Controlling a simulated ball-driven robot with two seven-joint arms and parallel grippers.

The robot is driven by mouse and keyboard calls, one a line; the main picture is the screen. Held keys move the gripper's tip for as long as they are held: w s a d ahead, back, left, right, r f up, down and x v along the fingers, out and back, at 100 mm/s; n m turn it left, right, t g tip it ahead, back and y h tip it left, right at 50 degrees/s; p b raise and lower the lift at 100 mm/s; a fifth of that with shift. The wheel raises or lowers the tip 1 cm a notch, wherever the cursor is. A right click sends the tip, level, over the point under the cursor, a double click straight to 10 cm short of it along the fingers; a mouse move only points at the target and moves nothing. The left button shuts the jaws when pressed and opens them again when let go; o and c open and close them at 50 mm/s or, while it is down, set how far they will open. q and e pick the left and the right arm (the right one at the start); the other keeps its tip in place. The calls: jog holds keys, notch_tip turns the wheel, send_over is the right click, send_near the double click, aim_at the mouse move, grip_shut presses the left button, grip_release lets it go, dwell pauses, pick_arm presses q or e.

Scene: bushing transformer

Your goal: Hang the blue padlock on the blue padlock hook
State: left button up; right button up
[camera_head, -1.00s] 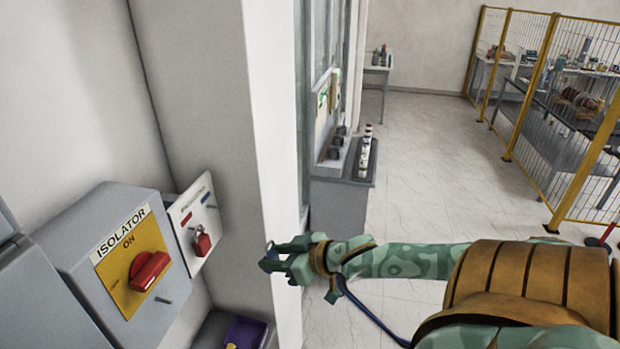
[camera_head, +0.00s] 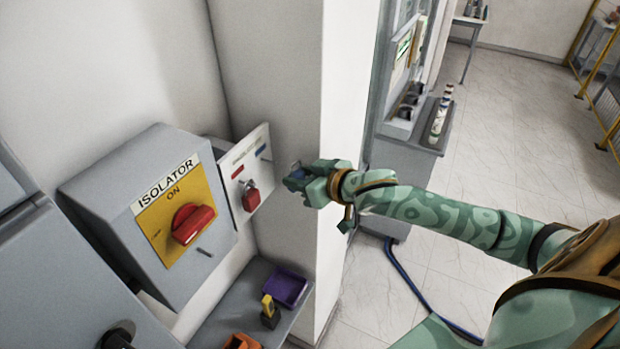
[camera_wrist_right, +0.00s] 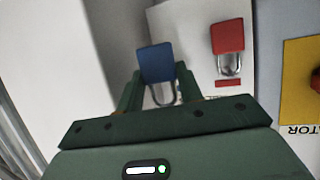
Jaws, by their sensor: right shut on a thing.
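My right gripper (camera_head: 302,178) is shut on the blue padlock (camera_wrist_right: 156,63), which shows between its fingers in the right wrist view with its shackle toward the palm. In the head view the padlock is mostly hidden by the fingers. The white padlock board (camera_head: 262,198) is to the left of the gripper, a short way apart. On it a red padlock (camera_head: 250,197) hangs under a red label, and a blue label (camera_head: 261,153) marks the right side. The blue hook is too small to make out now. My left gripper is not in view.
The isolator box (camera_head: 140,215) with its red knob (camera_head: 192,224) stands left of the board. A shelf below holds a purple tray (camera_head: 288,288), a yellow-and-black item (camera_head: 269,312) and an orange item (camera_head: 240,341). A white pillar (camera_head: 340,130) stands behind the gripper.

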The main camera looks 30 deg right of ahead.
jog(key=shift+w+a, duration=0.4)
jog(key=shift+w, duration=0.1)
jog(key=shift+w+a+f, duration=0.1)
jog(key=shift+w+a, duration=0.4)
jog(key=shift+w, duration=0.3)
jog(key=shift+w+a, duration=0.45)
jog(key=shift+w, duration=0.3)
jog(key=shift+w+a+f, duration=0.35)
jog(key=shift+w+f, duration=0.15)
jog(key=shift+w, duration=0.1)
jog(key=o, duration=0.9)
jog(key=shift+o, duration=1)
jog(key=shift+s+d, duration=0.1)
jog(key=shift+d, duration=0.05)
